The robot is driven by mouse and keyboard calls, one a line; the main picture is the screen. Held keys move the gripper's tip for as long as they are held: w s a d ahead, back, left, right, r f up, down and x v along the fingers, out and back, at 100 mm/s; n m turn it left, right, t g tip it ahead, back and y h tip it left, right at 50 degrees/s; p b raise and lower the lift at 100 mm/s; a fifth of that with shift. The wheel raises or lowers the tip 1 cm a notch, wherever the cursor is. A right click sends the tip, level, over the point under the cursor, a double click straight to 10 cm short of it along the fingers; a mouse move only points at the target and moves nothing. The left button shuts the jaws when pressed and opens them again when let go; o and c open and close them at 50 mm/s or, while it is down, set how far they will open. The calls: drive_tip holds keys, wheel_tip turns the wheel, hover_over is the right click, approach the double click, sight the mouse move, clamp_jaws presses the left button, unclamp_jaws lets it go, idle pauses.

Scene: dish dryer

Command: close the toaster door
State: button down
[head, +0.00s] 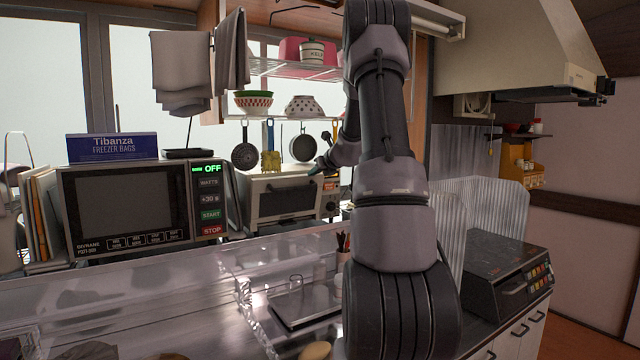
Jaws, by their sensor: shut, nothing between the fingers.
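The toaster (279,180) is a pale box with a dark-windowed front door (285,203). It stands on the back counter, right of the microwave. The door looks upright or nearly so against the front; I cannot tell whether it is fully closed. My gripper (315,169) is small in view, at the end of my arm, near the toaster's upper right front. It is shut and holds nothing. I cannot tell whether it touches the toaster. My arm stands close to the toaster's right side and hides what is behind it.
The microwave (128,207) stands left of the toaster, with a freezer bag box (112,147) on top. Pans and utensils (244,155) hang above the toaster. A clear dish rack (262,272) and a metal tray (303,302) lie in front. A black stove (505,262) is at right.

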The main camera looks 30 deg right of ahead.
drive_tip(key=shift+w+r, duration=0.25)
drive_tip(key=shift+w, duration=0.6)
drive_tip(key=shift+w+r, duration=0.3)
drive_tip(key=shift+w, duration=0.55)
drive_tip(key=shift+w+r, duration=0.25)
drive_tip(key=shift+w, duration=0.6)
